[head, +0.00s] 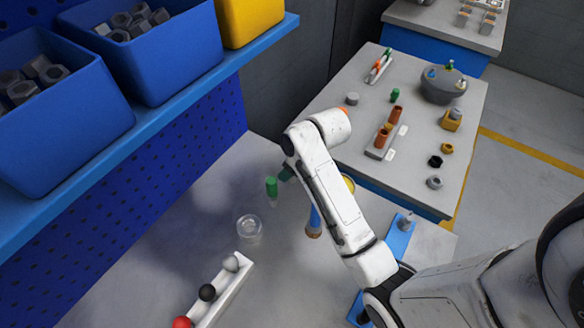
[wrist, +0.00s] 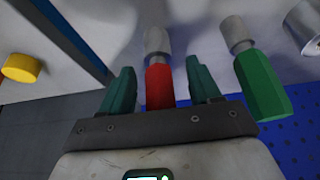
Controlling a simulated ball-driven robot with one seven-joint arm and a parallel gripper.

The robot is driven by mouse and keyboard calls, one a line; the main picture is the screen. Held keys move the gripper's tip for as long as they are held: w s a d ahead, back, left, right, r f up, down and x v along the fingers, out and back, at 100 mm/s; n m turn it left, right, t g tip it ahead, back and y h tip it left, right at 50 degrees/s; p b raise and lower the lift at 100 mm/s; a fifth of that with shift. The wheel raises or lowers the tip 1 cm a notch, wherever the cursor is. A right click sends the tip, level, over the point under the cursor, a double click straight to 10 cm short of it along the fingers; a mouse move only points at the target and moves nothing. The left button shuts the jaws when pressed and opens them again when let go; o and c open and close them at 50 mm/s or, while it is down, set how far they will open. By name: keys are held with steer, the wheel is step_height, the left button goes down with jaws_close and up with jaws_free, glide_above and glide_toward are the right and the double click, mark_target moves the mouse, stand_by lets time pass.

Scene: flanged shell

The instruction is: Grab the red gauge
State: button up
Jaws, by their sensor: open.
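The red gauge (head: 0,0) is not used here.THINGS: The red gauge (wrist: 160,86) has a red faceted body and a grey cylindrical end, and shows in the wrist view. It stands between the two teal fingers of my gripper (wrist: 160,68), with a visible gap on each side. The gripper is open. In the head view only a teal part of my gripper (head: 287,173) shows beside the arm, and the red gauge is hidden there. A green gauge (wrist: 262,86) of similar shape is just right of the fingers in the wrist view; a green piece (head: 271,187) also shows in the head view.
A clear round container (head: 249,229) and a white rack (head: 228,290) with red, black and grey balls are on the near bench. A blue shelf (head: 150,118) with bins overhangs its left side. A yellow round piece (wrist: 21,67) is left in the wrist view.

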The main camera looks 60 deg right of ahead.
steer(key=shift+c, duration=0.2)
jaws_close()
steer(key=shift+r, duration=0.2)
stand_by(0.4)
